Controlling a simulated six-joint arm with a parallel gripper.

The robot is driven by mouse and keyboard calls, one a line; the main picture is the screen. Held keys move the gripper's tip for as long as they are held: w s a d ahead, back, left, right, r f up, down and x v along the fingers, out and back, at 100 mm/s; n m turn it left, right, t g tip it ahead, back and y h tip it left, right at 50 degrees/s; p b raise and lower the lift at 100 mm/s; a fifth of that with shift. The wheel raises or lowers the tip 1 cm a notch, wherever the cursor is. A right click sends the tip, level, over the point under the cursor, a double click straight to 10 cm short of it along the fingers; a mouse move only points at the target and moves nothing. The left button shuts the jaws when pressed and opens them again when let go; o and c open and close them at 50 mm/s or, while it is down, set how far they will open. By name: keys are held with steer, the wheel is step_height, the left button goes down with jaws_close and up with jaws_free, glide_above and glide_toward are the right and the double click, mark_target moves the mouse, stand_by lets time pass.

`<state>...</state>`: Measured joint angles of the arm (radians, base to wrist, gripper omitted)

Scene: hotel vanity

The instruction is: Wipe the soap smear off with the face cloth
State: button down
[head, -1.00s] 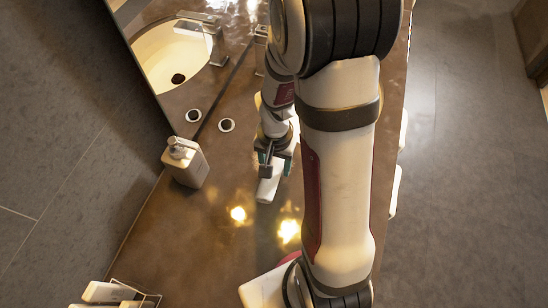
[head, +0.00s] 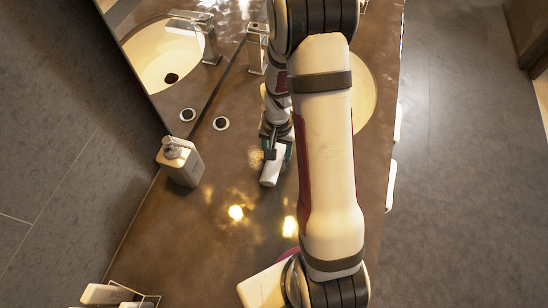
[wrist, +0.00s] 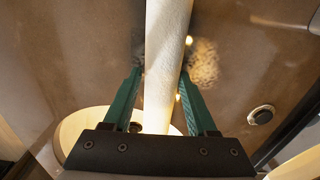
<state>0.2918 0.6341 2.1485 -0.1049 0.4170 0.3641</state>
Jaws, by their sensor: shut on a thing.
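The white face cloth (head: 270,173), a narrow folded or rolled strip, is held in my gripper (head: 277,148) at mid counter. In the wrist view the cloth (wrist: 162,55) runs between the two teal fingers of my gripper (wrist: 160,82), which is shut on it. The soap smear (head: 256,158) is a pale, speckled patch just left of the gripper in the head view. In the wrist view the smear (wrist: 203,64) lies right of the cloth, and a darker patch shows at its left. The cloth hides what lies under it. I cannot tell whether it touches the counter.
A soap dispenser (head: 180,162) stands left on the brown counter (head: 190,225). A round dark-centred fitting (head: 221,124) and a tap (head: 257,50) are behind it. A basin (head: 364,95) is partly behind my arm. A wire rack (head: 137,297) sits front left.

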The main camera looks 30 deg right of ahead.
mark_target(265, 168)
steer(key=shift+w+d+r, duration=0.1)
steer(key=shift+w+d, duration=0.5)
steer(key=shift+w+a, duration=0.5)
steer(key=shift+a, duration=0.1)
steer(key=shift+s+a, duration=2.35)
steer(key=shift+a, duration=0.05)
steer(key=shift+w+a, duration=0.3)
steer(key=shift+a, duration=0.25)
steer(key=shift+w+a, duration=0.1)
steer(key=shift+w, duration=0.2)
steer(key=shift+w+d, duration=2.4)
steer(key=shift+d, duration=0.1)
steer(key=shift+w+a, duration=0.55)
steer(key=shift+a, duration=0.05)
steer(key=shift+s+a, duration=2.35)
steer(key=shift+a, duration=0.05)
steer(key=shift+s+a, duration=0.15)
step_height(265, 168, up, 8)
